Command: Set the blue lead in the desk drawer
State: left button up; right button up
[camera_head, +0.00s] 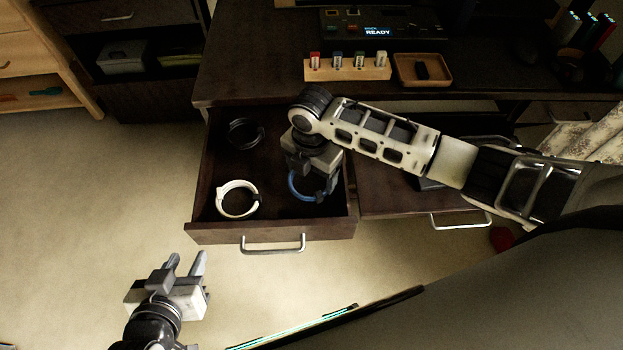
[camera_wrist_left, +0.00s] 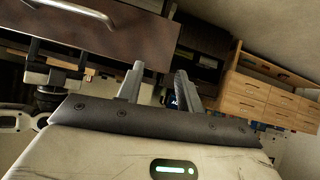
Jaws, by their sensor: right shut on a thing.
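The desk drawer (camera_head: 215,234) stands pulled out from the desk. The blue lead (camera_head: 297,187), a coiled ring, is in the right front part of the drawer. My right gripper (camera_head: 320,188) reaches down over it and is shut on it; the gripper hides part of the coil. I cannot tell whether the coil touches the drawer floor. My left gripper (camera_head: 187,258) is open and empty, over the floor in front of the drawer's left side. Its two fingers also show apart in the left wrist view (camera_wrist_left: 158,84).
A white coil (camera_head: 237,199) and a black coil (camera_head: 245,133) lie in the drawer's left side. On the desk are a wooden block (camera_head: 347,74) with several coloured pieces and a small tray (camera_head: 422,69). Carpet left of the drawer is clear.

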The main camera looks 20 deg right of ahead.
aim_at(311, 190)
pick_arm(q)
jog(key=shift+f, duration=0.15)
pick_arm(e)
jog(key=shift+f, duration=1.35)
jog(key=shift+s+f, duration=0.1)
jog(key=o, duration=1)
jog(key=shift+c, duration=0.2)
jog(key=shift+r, duration=0.25)
pick_arm(q)
jog(key=shift+s+a+p, duration=0.15)
jog(key=shift+a+p, duration=0.05)
jog(key=shift+p, duration=0.5)
pick_arm(e)
notch_tip(311, 190, up, 12)
jog(key=shift+f, duration=0.15)
pick_arm(q)
jog(key=shift+r, duration=0.3)
